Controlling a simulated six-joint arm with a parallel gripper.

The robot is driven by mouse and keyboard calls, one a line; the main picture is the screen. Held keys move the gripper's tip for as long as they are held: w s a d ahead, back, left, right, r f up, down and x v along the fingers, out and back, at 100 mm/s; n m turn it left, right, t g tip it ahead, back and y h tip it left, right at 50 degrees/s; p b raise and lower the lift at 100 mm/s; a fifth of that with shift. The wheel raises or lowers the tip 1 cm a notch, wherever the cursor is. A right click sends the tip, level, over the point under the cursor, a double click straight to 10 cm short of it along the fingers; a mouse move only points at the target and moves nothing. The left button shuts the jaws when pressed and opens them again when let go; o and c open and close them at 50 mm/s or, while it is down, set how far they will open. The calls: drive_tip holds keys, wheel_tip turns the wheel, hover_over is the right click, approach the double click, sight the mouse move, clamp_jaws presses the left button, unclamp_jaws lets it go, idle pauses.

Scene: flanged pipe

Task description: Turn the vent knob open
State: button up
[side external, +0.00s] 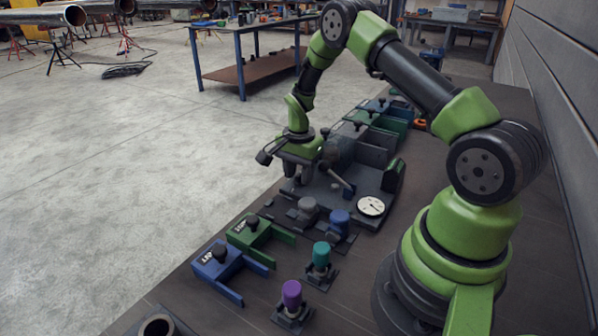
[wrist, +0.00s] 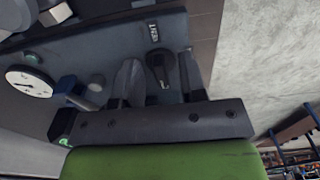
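The vent knob (wrist: 161,70) is a dark, elongated knob on a dark grey panel (wrist: 100,38), beside a white "VENT" label (wrist: 153,33). In the wrist view my gripper (wrist: 158,76) has one finger on each side of the knob, with a narrow gap showing on both sides. It is open and does not look clamped on the knob. In the side view my gripper (side external: 303,172) points down over the far left part of the panel assembly (side external: 320,190). The knob is hidden there behind the gripper.
A white round gauge (side external: 371,206) and a lever (side external: 342,182) stand right of my gripper. Green (side external: 255,232) and blue (side external: 222,268) brackets lie at the bench's left edge.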

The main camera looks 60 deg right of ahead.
clamp_jaws()
drive_tip(key=shift+n, duration=0.3)
drive_tip(key=n, duration=0.3)
drive_tip(key=shift+s+n, duration=0.1)
drive_tip(key=shift+n, duration=0.3)
drive_tip(key=n, duration=0.4)
drive_tip(key=shift+d+n, duration=0.1)
drive_tip(key=shift+n, duration=0.2)
drive_tip(key=n, duration=0.4)
drive_tip(key=shift+s, duration=0.1)
drive_tip(key=shift+d+n, duration=0.15)
drive_tip(key=shift+n, duration=2.25)
unclamp_jaws()
